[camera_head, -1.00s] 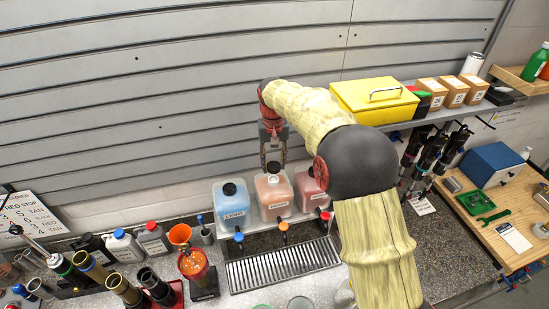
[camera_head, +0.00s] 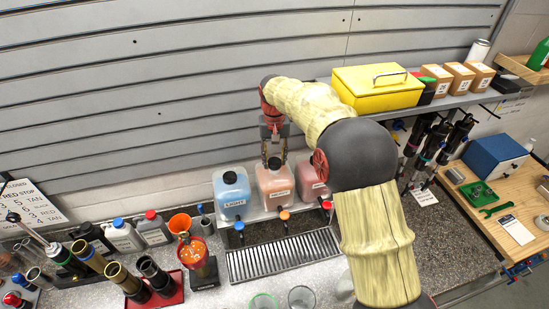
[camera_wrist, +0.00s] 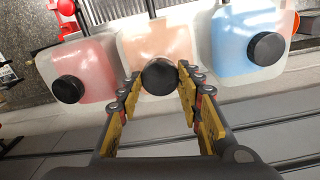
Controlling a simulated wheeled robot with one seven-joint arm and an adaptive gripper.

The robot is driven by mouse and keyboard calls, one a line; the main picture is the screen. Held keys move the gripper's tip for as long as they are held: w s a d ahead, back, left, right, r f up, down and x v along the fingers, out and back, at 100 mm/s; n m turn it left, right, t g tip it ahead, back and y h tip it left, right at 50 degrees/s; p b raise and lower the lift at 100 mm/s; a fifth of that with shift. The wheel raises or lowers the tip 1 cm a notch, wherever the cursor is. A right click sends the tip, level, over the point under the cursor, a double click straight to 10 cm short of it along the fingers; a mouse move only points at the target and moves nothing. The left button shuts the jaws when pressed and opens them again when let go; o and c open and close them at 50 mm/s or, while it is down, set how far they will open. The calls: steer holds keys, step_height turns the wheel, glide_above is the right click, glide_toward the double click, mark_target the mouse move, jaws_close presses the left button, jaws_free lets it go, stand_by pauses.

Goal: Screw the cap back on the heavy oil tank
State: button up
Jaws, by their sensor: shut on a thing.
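Three translucent tanks stand in a row on the shelf: a blue one labelled LIGHT (camera_head: 232,198), an orange-pink one (camera_head: 275,195) in the middle and a red one (camera_head: 311,187) at the right. The middle and red labels are too small to read. My gripper (camera_head: 273,160) points down over the middle tank. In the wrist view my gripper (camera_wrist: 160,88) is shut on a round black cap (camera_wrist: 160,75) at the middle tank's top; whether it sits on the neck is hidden. The red tank (camera_wrist: 85,70) and blue tank (camera_wrist: 245,45) each carry a black cap.
A drip tray (camera_head: 284,256) lies in front of the tank taps. Bottles, an orange funnel (camera_head: 180,223) and several tubes stand at left. A yellow box (camera_head: 377,89) sits on the shelf at right. The slatted wall is close behind the tanks.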

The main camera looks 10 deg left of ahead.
steer(key=shift+f, duration=0.65)
steer(key=shift+f+b, duration=0.4)
steer(key=shift+f, duration=0.2)
stand_by(0.6)
steer(key=o, duration=0.7)
steer(key=shift+o, duration=0.6)
